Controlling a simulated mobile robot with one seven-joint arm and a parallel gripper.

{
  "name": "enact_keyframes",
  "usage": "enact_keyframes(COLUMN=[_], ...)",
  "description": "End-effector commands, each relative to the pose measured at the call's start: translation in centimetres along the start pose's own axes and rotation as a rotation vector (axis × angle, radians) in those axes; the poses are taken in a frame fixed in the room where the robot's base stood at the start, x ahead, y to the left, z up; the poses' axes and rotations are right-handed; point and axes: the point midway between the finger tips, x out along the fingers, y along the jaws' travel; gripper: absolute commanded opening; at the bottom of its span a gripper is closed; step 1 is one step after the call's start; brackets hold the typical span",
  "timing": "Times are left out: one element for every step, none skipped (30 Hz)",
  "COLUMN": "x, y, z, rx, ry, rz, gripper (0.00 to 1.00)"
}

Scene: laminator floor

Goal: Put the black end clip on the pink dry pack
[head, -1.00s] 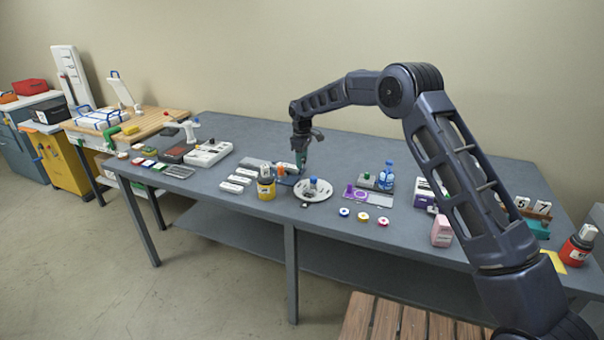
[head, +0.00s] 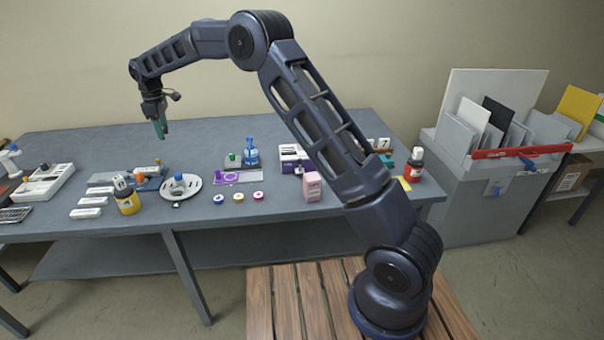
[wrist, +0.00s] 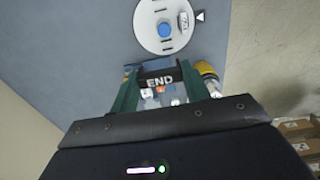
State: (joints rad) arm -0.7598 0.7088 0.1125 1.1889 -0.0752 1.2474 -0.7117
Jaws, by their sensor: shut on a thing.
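In the wrist view, my gripper (wrist: 158,92) is shut on the black end clip (wrist: 160,78), a dark piece with the white word END between the green fingers. In the head view, my gripper (head: 160,128) is raised above the table's back left part. The clip is too small to make out there. The pink dry pack (head: 312,187) stands upright near the front edge of the table, well to the right of my gripper. Nothing shows on its top.
A round white plate (head: 200,189) with a blue knob lies on the grey table (head: 70,240). A yellow pot (head: 128,203) is left of it. Several coloured rolls (head: 239,197) lie between plate and pack. A purple-and-white box (head: 291,163) stands behind the pack.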

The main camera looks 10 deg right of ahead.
Motion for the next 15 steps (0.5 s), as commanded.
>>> enact_keyframes(x=[-0.8, -1.2, -1.7, -2.1, -2.4, -2.9, -3.2, -3.5, -3.9, -4.2, -4.5, -4.8, -5.1, -5.3, -5.6], y=[0.6, 0.8, 1.1, 1.2, 1.4, 1.6, 1.7, 1.7, 1.8, 1.8, 1.8, 1.7, 1.7, 1.6, 1.4], z=[2.0, 3.1, 4.7, 5.8, 7.0, 8.5, 9.6, 10.8, 12.3, 13.5, 14.6, 16.1, 17.2, 18.3, 19.9], rx=[0.005, 0.004, 0.005, 0.003, 0.003, 0.002, 0.001, 0.002, 0.0, 0.001, -0.001, 0.0, -0.001, -0.001, -0.001], ry=[0.001, 0.001, 0.001, 0.002, 0.002, 0.002, 0.003, 0.003, 0.003, 0.003, 0.003, 0.004, 0.004, 0.005, 0.005], rz=[0.001, 0.001, 0.0, 0.001, 0.0, 0.0, 0.0, 0.0, -0.001, -0.001, -0.001, -0.001, -0.001, -0.001, -0.001], gripper=[0.25, 0.25, 0.25, 0.25, 0.25, 0.25, 0.25, 0.25, 0.25, 0.25, 0.25, 0.25, 0.25, 0.25, 0.25])
